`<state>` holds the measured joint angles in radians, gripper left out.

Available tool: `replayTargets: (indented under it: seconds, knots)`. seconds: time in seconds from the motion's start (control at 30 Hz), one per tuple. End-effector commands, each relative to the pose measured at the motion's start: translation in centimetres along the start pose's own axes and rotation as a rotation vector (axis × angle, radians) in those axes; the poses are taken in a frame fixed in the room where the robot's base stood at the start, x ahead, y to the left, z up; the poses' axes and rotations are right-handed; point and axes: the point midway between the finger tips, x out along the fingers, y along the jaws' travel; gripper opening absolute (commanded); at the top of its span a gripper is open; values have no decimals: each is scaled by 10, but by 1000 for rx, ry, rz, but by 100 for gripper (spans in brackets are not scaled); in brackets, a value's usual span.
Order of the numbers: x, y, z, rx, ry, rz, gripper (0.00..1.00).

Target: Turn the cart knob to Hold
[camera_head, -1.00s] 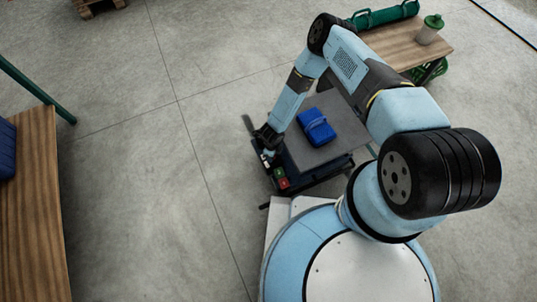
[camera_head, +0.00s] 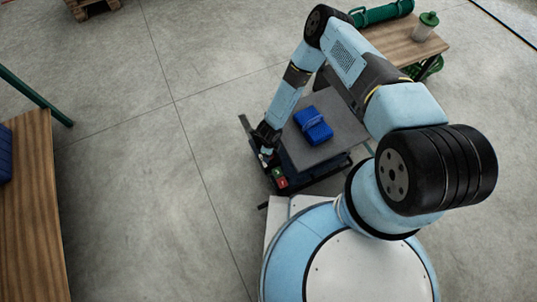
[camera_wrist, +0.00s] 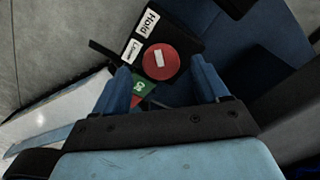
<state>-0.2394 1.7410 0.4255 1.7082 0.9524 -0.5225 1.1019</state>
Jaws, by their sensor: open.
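The cart knob (camera_wrist: 160,62) is a round red disc with a white mark, on a dark panel in the wrist view. A white Hold label (camera_wrist: 147,22) lies above it and a white Lower label (camera_wrist: 130,51) to its left. I cannot tell which label the mark points at. My gripper (camera_wrist: 164,80) is open, its two blue fingers spread either side of the knob's lower part; contact cannot be told. In the head view my gripper (camera_head: 264,148) is down at the left end of the cart (camera_head: 345,122), hiding the knob.
A blue bundle (camera_head: 313,125) lies on the cart's grey top. Green and red patches (camera_head: 280,178) show on the cart's near corner. A wooden table (camera_head: 35,210) stands at left, another bench (camera_head: 395,42) at back right. The floor between is clear.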

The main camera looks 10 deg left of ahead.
Motion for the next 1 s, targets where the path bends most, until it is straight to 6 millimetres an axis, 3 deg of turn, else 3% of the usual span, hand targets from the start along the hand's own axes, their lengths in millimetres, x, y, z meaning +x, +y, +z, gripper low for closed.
replayTargets:
  seconds: [0.3,0.6,1.0]
  knots:
    - [-57,0,0,-1,0,-2,74]
    - [-100,1,-1,-1,1,-1,74]
    - [-115,2,-1,0,2,1,74]
